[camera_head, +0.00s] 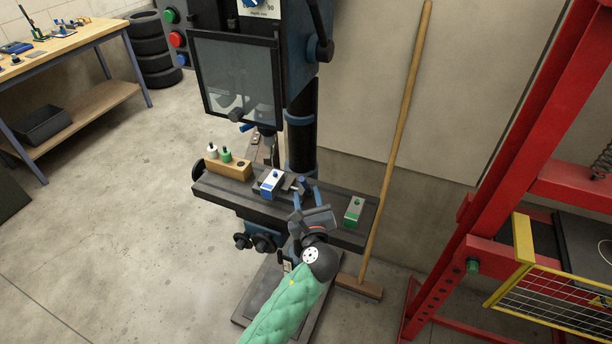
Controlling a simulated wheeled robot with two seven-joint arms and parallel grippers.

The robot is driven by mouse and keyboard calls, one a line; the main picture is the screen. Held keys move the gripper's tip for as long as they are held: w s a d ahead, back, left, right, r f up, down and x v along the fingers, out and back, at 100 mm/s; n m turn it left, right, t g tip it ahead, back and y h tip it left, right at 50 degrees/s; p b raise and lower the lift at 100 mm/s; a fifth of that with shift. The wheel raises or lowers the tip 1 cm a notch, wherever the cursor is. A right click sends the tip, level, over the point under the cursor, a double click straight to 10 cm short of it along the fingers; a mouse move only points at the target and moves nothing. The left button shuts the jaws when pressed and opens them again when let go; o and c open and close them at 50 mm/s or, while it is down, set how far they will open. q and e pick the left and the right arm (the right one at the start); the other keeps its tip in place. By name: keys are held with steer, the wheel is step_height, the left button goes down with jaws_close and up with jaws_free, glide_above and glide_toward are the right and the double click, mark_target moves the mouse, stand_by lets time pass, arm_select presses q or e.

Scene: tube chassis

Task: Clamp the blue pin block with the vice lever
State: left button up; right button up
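The vice lever seems to be at the right side of the vice, close to my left gripper (304,188), and is too small to make out clearly. My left gripper reaches in from below, its fingertips just right of the block and apart from it. Whether the fingers are open or shut on the lever does not show clearly. My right gripper is out of view.
A green pin block (353,211) sits on the table's right end. The drill press guard (238,75) hangs above. A broom (398,130) leans behind; a red frame (500,180) stands right.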

mark_target(304, 185)
arm_select(q)
steer(key=p+x, duration=0.2)
steer(key=x, duration=0.4)
steer(key=shift+w+r, duration=0.1)
steer(key=shift+w, duration=0.05)
steer(key=shift+w+a+p, duration=0.25)
steer(key=shift+w+p, duration=0.05)
steer(key=shift+w, duration=0.35)
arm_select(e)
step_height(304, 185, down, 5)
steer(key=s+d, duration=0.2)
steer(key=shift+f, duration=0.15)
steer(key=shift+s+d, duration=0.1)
arm_select(q)
jaws_close()
